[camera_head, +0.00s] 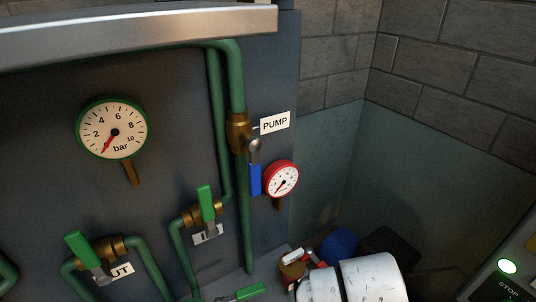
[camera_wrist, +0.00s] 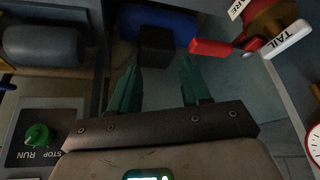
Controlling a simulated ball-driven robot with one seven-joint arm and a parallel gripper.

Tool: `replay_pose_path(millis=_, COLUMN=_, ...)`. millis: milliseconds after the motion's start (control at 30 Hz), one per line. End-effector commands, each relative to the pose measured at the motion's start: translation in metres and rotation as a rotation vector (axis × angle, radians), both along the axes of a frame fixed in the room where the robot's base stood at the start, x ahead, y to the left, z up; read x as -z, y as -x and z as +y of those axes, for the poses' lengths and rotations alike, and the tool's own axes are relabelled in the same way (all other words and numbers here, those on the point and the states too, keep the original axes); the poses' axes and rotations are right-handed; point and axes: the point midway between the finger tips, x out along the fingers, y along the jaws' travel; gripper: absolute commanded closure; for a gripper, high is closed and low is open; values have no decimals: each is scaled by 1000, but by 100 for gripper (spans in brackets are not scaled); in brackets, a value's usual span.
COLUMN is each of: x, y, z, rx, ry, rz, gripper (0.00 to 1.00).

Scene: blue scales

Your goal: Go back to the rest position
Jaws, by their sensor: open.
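My gripper (camera_wrist: 158,82) shows in the wrist view with its two green fingers apart and nothing between them. Beyond the fingertips are a dark block (camera_wrist: 157,45) and a blue rounded shape (camera_wrist: 155,22), apart from the fingers. In the head view a white, scuffed rounded part of my arm (camera_head: 372,280) shows at the bottom, right of the pipe panel. The gripper fingers cannot be made out there.
Left in the head view, a dark panel (camera_head: 170,150) carries green pipes, a bar gauge (camera_head: 114,130), green-handled valves and a blue lever (camera_head: 255,178). A red-handled valve (camera_wrist: 212,47) is right of the gripper. A STOP/RUN box (camera_wrist: 22,150) is at left. Brick walls stand behind.

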Motion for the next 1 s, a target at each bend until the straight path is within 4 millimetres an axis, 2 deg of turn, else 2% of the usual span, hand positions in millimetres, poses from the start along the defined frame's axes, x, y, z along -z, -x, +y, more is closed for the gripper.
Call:
replay_pose_path(millis=33, x=14, y=10, z=-26, rx=-25, ry=32, rz=22, gripper=53)
replay_pose_path(millis=100, x=31, y=26, z=-52, rx=-81, ry=63, rz=59, gripper=53)
replay_pose_path(millis=200, x=57, y=55, z=-81, rx=-163, ry=89, rz=120, gripper=53)
replay_pose_path(millis=367, x=100, y=115, z=-110, rx=-295, ry=78, rz=230, gripper=53)
replay_pose_path(millis=500, x=132, y=171, z=-112, rx=-402, ry=18, rz=307, gripper=53)
replay_pose_path(millis=600, x=147, y=202, z=-105, rx=-458, ry=-32, rz=338, gripper=53)
replay_pose_path(millis=700, x=155, y=221, z=-96, rx=-497, ry=-71, rz=352, gripper=53)
replay_pose_path(millis=833, x=159, y=232, z=-90, rx=-521, ry=-95, rz=358, gripper=53)
replay_pose_path(millis=1000, x=159, y=232, z=-89, rx=-524, ry=-97, rz=357, gripper=53)
